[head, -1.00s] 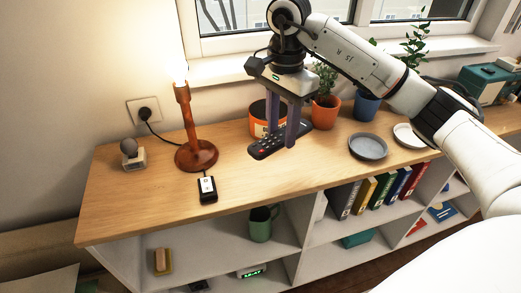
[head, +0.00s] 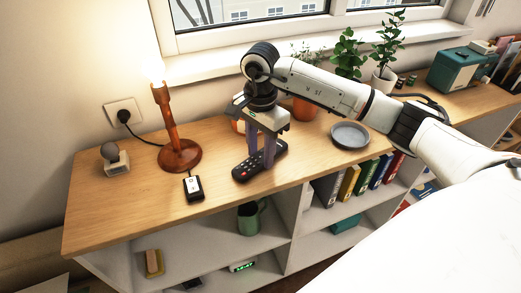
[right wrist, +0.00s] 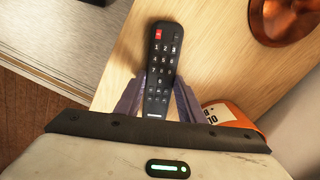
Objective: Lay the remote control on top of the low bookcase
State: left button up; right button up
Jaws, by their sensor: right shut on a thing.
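The black remote control (head: 243,172) has a red button and lies flat, at or just above the wooden top of the low bookcase (head: 115,208); I cannot tell whether it touches. My right gripper (head: 262,160) points down and is shut on the remote, its purple fingers on either side of it. In the right wrist view the remote (right wrist: 161,75) sits between the two fingers (right wrist: 157,95), buttons facing the camera. My left gripper is in neither view.
A lamp (head: 179,154) and a small black switch box (head: 193,188) stand left of the remote. A grey dish (head: 350,135) lies to the right. An orange pot (head: 306,107) stands behind. The top's front left is clear.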

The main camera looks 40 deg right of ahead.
aim_at(260, 157)
jog(key=shift+f, duration=0.1)
jog(key=o, duration=1.1)
notch_tip(260, 157, up, 12)
jog(key=shift+r+b, duration=0.15)
jog(key=shift+b, duration=0.4)
